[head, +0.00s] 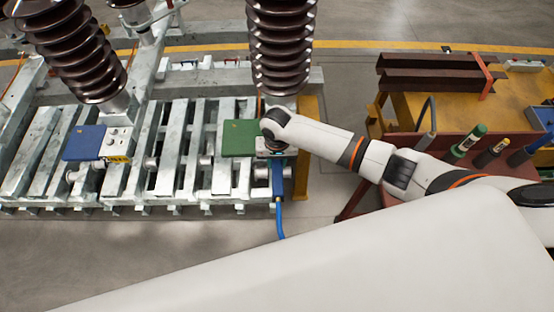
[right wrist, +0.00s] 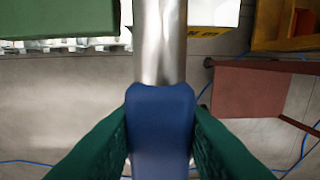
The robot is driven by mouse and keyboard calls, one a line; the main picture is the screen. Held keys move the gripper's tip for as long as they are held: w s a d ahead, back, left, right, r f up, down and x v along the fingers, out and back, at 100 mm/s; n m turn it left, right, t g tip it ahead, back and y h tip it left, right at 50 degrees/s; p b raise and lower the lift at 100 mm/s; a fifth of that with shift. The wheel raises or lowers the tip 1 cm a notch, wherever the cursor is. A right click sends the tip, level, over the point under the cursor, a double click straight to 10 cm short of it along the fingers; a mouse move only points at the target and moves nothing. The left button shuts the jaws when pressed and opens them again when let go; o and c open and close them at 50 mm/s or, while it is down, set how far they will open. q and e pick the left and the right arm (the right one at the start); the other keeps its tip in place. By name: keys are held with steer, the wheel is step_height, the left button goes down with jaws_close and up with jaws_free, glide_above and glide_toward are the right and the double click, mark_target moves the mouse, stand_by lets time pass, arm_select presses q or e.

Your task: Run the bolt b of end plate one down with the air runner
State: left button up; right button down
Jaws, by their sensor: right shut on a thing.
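My right gripper (head: 274,153) is at the right end of the grey steel frame, beside the green plate (head: 238,138). In the right wrist view its green-padded fingers (right wrist: 161,140) are shut on the blue body of the air runner (right wrist: 161,108). The runner's bare metal barrel (right wrist: 161,40) points away from the fingers. The runner also shows in the head view (head: 278,181), with a blue hose hanging below it. I cannot make out bolt b or the barrel's tip, so I cannot tell whether they touch. My left gripper is not in view.
Brown ribbed insulators (head: 281,45) rise above the steel frame (head: 175,150). A blue plate (head: 85,142) lies on its left part. Bare floor lies in front.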

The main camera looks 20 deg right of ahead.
stand_by(0.9)
steer(key=shift+p, duration=0.3)
step_height(320, 180, up, 7)
steer(key=p, duration=0.8)
